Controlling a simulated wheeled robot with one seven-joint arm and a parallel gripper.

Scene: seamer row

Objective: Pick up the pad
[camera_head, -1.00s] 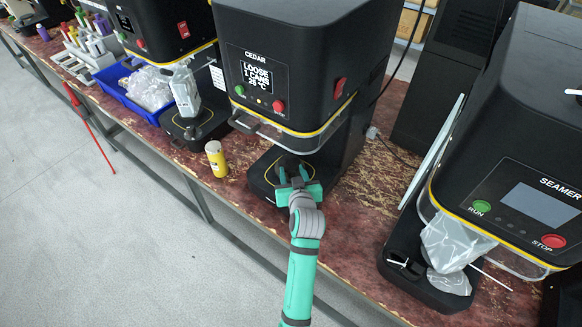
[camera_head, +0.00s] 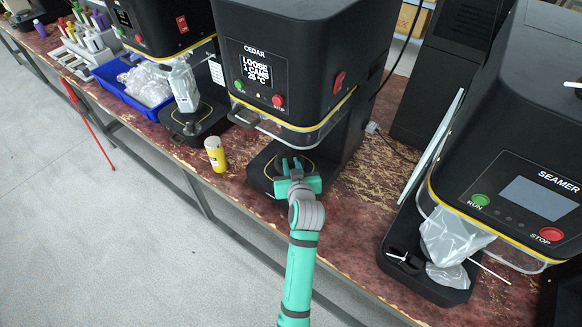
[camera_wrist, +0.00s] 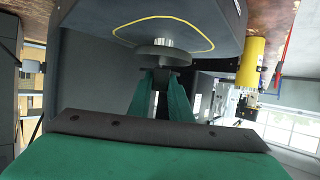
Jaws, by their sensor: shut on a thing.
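The pad (camera_wrist: 150,56) is a dark round disc with a short metal stem at the base of the CEDAR machine (camera_head: 292,60). In the wrist view it stands within a yellow ring on the machine's dark base plate (camera_wrist: 90,20). My gripper (camera_head: 291,167) reaches over that base plate, below the machine's head. In the wrist view its green fingers (camera_wrist: 161,76) are drawn close together at the pad and shut on it. The fingers hide part of the pad, and the head view barely shows it.
The SEAMER machine (camera_head: 520,170) with plastic bags is at the right. A blue bin (camera_head: 118,92) of clear bags is at the left. Speckled bench top (camera_head: 350,205) is free between the machines.

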